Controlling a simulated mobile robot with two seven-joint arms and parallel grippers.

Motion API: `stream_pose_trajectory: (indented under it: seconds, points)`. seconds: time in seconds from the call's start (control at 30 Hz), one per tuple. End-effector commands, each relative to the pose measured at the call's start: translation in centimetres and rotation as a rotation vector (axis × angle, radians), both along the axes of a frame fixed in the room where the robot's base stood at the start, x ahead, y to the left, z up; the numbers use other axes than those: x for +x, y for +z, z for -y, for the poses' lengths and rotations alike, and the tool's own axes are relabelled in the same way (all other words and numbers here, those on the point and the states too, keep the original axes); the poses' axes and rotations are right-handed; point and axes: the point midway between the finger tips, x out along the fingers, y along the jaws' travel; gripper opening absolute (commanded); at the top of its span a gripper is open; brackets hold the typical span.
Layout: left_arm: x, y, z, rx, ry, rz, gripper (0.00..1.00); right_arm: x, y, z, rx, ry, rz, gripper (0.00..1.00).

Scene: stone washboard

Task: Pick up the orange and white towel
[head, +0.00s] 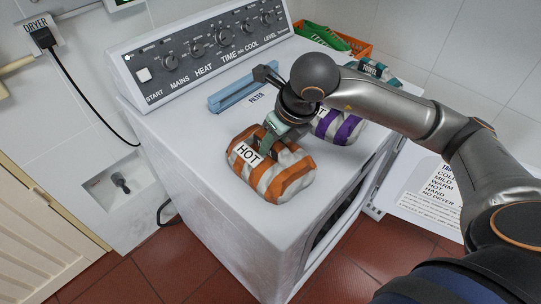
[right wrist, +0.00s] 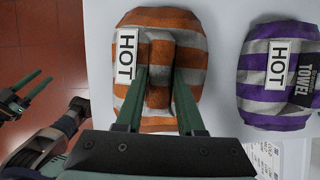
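The orange and white towel (head: 286,179), with a white HOT label, lies on the white dryer top (head: 185,140) near its front. It also shows in the right wrist view (right wrist: 192,25). My right gripper (head: 271,141) reaches down onto it from above. In the right wrist view its two green fingers (right wrist: 160,74) stand on either side of a raised fold of the towel, pinching it up between them. The towel still rests on the dryer.
A purple and white towel (right wrist: 262,87) lies to the right, partly behind my right arm in the head view. A blue filter handle (head: 243,89) and the control panel (head: 205,48) are behind. An orange basket (head: 357,46) with green cloth stands at the back right.

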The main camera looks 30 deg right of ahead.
Motion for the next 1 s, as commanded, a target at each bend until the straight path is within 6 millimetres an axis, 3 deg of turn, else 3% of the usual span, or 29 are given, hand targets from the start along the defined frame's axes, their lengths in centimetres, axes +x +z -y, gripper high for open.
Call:
stream_pose_trajectory:
  seconds: [0.07, 0.3, 1.0]
  points:
    - [0.03, 0.01, 0.00, 0.000, 0.000, 0.001, 0.50, 0.00, 0.02, 0.00, 0.000, 0.000, 0.000, 0.27]
    - [0.04, 0.03, -0.01, 0.000, 0.000, 0.001, 0.50, 0.00, 0.03, 0.00, 0.000, 0.000, 0.000, 0.00]
    - [0.07, 0.05, -0.02, 0.000, 0.000, 0.001, 0.50, 0.00, 0.05, 0.02, 0.000, 0.000, 0.000, 0.00]
